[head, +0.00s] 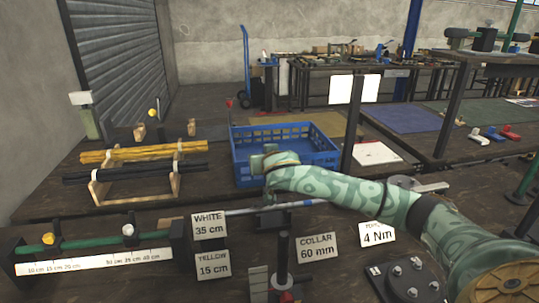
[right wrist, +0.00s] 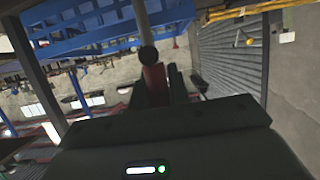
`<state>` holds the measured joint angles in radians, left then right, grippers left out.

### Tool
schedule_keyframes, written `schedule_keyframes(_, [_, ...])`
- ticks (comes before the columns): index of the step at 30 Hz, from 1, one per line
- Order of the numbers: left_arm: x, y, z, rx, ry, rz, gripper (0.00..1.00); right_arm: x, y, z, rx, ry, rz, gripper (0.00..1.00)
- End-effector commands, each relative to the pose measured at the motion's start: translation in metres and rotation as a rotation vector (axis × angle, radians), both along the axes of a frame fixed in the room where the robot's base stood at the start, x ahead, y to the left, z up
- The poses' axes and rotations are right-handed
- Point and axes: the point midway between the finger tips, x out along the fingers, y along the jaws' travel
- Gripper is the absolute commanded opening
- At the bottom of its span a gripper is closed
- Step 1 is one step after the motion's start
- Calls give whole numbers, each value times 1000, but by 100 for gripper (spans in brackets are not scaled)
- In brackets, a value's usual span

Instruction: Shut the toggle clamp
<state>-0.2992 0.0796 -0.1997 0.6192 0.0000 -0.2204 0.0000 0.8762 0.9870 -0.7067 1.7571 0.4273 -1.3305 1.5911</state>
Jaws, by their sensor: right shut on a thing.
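My right arm reaches across the head view from the lower right. Its gripper (head: 268,198) points down in front of the blue crate, at a pale rod (head: 240,210) with a blue section lying across a dark stand. In the right wrist view my right gripper (right wrist: 158,88) is shut on a red handle (right wrist: 154,76), apparently the toggle clamp's grip. A grey bar (right wrist: 142,14) with a dark round end (right wrist: 148,56) stands just beyond the handle. The rest of the clamp is hidden by the gripper and wrist in the head view. My left gripper is not in view.
The blue crate (head: 240,160) stands behind the gripper. A rack of yellow bars (head: 140,153) and dark bars is at left. Signs, including the "COLLAR 60 mm" card (head: 317,247), and a dark upright post (head: 282,250) stand in front. A black fixture (head: 411,280) is at front right.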

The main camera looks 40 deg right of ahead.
Motion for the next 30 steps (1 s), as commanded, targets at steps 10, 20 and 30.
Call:
schedule_keyframes(10, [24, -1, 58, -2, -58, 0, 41, -13, 15, 11, -41, -153, 8, 0])
schedule_keyframes(20, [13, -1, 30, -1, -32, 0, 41, -32, 14, -5, -151, -291, -9, 0])
schedule_keyframes(30, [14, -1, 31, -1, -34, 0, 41, -33, 14, -2, -156, -295, -8, 21])
